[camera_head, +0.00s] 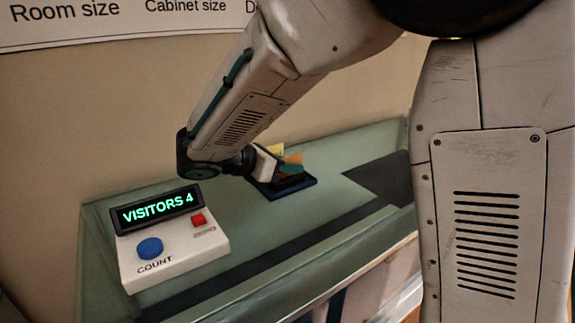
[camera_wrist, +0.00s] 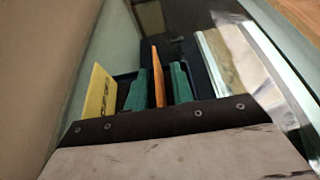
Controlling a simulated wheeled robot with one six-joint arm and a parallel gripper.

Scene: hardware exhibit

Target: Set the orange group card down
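The orange card (camera_head: 292,158) stands on edge at the dark blue tray (camera_head: 302,188) on the green counter. In the wrist view, the orange card (camera_wrist: 158,78) is a thin upright strip between the two teal fingers of my gripper (camera_wrist: 158,88). Narrow dark gaps show on both sides of the card, so the fingers look apart from it. In the head view, my gripper (camera_head: 283,169) is low over the tray, and one teal finger covers part of the card. The card's lower edge is hidden.
A yellow card (camera_wrist: 100,92) with dark markings stands left of my fingers, close by. A white counter box (camera_head: 175,252) reading VISITORS 4, with blue and red buttons, is at the left. A dark panel (camera_head: 382,178) lies right of the tray. The wall is close behind.

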